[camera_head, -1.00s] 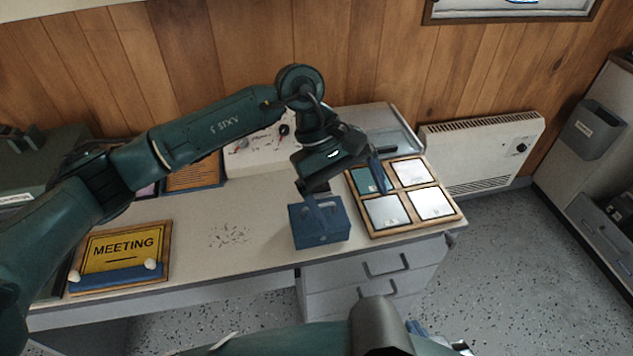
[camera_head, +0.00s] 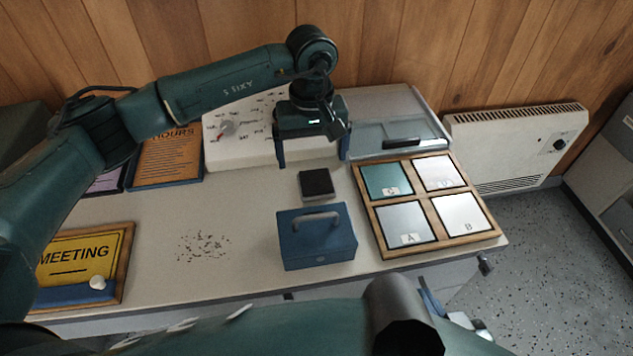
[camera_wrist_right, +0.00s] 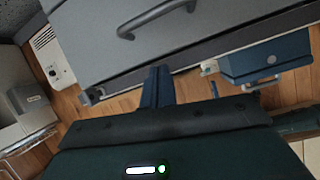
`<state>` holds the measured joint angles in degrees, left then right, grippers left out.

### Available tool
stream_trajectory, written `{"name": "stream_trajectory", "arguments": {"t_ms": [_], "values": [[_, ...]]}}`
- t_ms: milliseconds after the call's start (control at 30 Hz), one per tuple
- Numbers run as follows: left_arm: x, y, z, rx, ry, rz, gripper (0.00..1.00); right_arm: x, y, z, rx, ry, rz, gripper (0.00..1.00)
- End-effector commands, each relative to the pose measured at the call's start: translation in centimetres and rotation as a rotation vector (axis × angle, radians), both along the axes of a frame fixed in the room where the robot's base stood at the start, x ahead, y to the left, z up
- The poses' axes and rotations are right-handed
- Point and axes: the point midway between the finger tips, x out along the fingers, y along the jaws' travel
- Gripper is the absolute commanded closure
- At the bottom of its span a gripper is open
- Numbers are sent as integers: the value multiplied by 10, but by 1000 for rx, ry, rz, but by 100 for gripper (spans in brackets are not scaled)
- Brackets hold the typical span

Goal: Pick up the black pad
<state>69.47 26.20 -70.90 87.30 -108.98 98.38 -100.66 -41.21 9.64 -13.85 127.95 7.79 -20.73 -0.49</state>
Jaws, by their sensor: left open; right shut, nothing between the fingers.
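The black pad (camera_head: 316,184) lies flat on the desk, behind the blue box with a grey handle (camera_head: 316,236). My left gripper (camera_head: 313,162) is open and empty. Its two blue fingers point down, spread wider than the pad, and appear just behind it in the head view. The pad is fully visible, and I cannot tell the fingers' exact height above the desk. My right gripper (camera_wrist_right: 157,78) is shut and empty in the right wrist view, low in front of the desk drawers. The pad does not show in that view.
A wooden board with four coloured tiles (camera_head: 373,214) lies right of the pad. A white dial panel (camera_head: 240,140) and a clear-lidded tray (camera_head: 395,128) stand behind. A yellow MEETING sign (camera_head: 85,255) is front left. The desk left of the pad is mostly clear, with dark specks (camera_head: 203,246).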

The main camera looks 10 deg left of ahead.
Motion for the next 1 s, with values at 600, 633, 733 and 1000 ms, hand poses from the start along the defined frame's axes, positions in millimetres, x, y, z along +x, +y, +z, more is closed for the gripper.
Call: {"name": "stream_trajectory", "arguments": {"t_ms": [600,633,733,1000], "values": [[3,-8,-73,0,2,1,7,0,2,-1,1,15,3,100],[3,-8,-76,-1,2,0,7,1,2,-1,0,16,4,100],[3,-8,-80,-1,1,-1,7,0,2,-2,-1,19,4,100],[3,-8,-80,-1,0,-1,13,0,2,-3,0,20,4,100]]}}
